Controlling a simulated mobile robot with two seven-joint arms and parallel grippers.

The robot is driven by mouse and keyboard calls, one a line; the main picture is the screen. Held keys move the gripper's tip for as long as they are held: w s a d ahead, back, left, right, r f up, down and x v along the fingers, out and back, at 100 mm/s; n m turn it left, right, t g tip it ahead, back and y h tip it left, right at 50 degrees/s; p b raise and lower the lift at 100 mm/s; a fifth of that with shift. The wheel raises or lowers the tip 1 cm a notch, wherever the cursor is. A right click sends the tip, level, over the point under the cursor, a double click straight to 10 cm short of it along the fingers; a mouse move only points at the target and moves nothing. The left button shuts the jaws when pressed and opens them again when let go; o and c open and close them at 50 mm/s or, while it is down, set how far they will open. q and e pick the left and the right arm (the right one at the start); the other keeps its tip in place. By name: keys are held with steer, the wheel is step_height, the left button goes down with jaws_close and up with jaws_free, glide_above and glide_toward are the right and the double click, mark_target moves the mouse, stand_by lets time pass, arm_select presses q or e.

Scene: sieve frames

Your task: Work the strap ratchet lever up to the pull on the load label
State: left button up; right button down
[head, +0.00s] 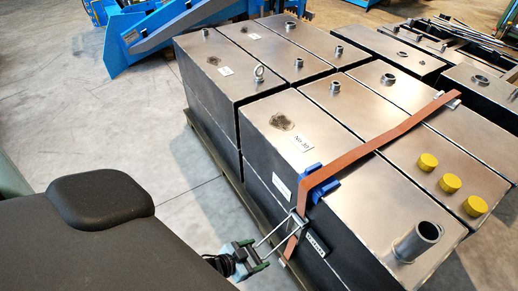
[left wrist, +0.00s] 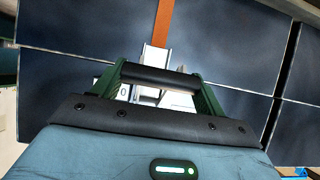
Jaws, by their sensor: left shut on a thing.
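The orange strap (head: 345,163) runs over the dark metal tanks and down the near side over a blue corner protector (head: 319,181). The metal ratchet (head: 297,222) sits on the strap at the side face; its lever (head: 272,231) sticks out toward my left gripper (head: 257,255). In the left wrist view, the gripper (left wrist: 160,82) is shut on the lever's black grip bar (left wrist: 155,76), with the ratchet body (left wrist: 153,58) behind it. A white label with dark print (head: 316,242) is beside the ratchet; its text is too small to read. My right gripper is out of view.
The tanks stand on a pallet (head: 213,155) close to my left arm. Yellow caps (head: 450,183) and an open pipe stub (head: 417,241) rise from the tank tops. Blue machinery (head: 160,30) stands at the back. The floor at left is clear.

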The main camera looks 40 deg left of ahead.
arm_select(q)
steer(key=r+p, duration=0.4)
steer(key=r, duration=0.1)
steer(key=shift+s+a, duration=0.15)
steer(key=shift+s, duration=0.15)
steer(key=shift+r+p, duration=0.35)
steer(key=shift+p, duration=0.3)
steer(key=shift+r+p, duration=0.6)
steer(key=shift+p, duration=0.15)
steer(key=shift+r+g+p, duration=0.3)
steer(key=shift+g+p, duration=0.2)
steer(key=shift+p, duration=0.1)
steer(key=o, duration=1.4)
steer(key=shift+f, duration=0.1)
steer(key=shift+s, duration=0.1)
steer(key=shift+s, duration=0.1)
